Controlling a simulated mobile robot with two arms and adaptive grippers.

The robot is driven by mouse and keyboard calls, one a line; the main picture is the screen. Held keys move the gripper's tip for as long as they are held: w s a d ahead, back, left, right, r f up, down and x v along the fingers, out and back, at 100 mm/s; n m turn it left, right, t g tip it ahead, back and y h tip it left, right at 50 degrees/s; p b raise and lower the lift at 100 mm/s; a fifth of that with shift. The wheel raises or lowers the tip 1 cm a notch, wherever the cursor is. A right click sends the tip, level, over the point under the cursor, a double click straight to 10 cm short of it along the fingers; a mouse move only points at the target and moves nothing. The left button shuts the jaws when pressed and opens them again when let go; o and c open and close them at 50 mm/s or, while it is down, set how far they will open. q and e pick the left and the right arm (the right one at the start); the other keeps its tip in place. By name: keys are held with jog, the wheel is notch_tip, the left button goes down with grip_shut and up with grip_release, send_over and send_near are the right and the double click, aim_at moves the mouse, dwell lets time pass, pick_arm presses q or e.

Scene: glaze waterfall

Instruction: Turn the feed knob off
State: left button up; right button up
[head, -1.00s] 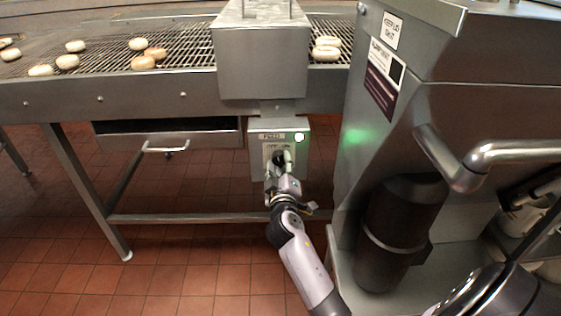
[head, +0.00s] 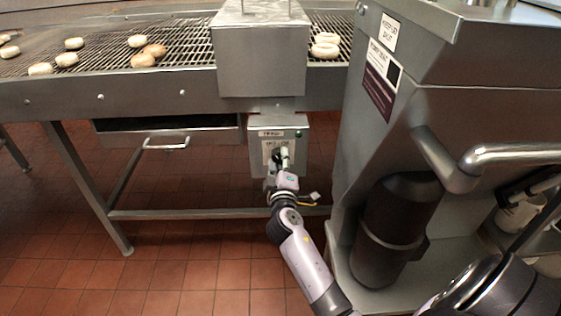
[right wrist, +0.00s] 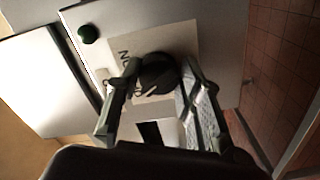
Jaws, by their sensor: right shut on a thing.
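The feed knob (right wrist: 157,74) is black and round, set on a pale label plate (right wrist: 182,40). Part of "ON" lettering shows beside it in the right wrist view. The knob belongs to the grey feed control box (head: 294,131) under the conveyor. My right gripper (right wrist: 159,70) is shut on the knob, one finger on each side; in the head view the gripper (head: 282,157) mostly covers it. The box's indicator lamp (right wrist: 88,33) is dark green and unlit. The knob's pointer is hard to make out. My left gripper is not in view.
The conveyor (head: 110,70) carries several pale rings, with a metal hood (head: 260,60) over it. A drawer handle (head: 166,147) is left of the box. A large steel machine (head: 400,130) with a bent pipe stands close on the right. Open tiled floor lies below.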

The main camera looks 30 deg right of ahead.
jog(key=o, duration=1.2)
jog(key=shift+c, duration=0.2)
jog(key=v, duration=1.2)
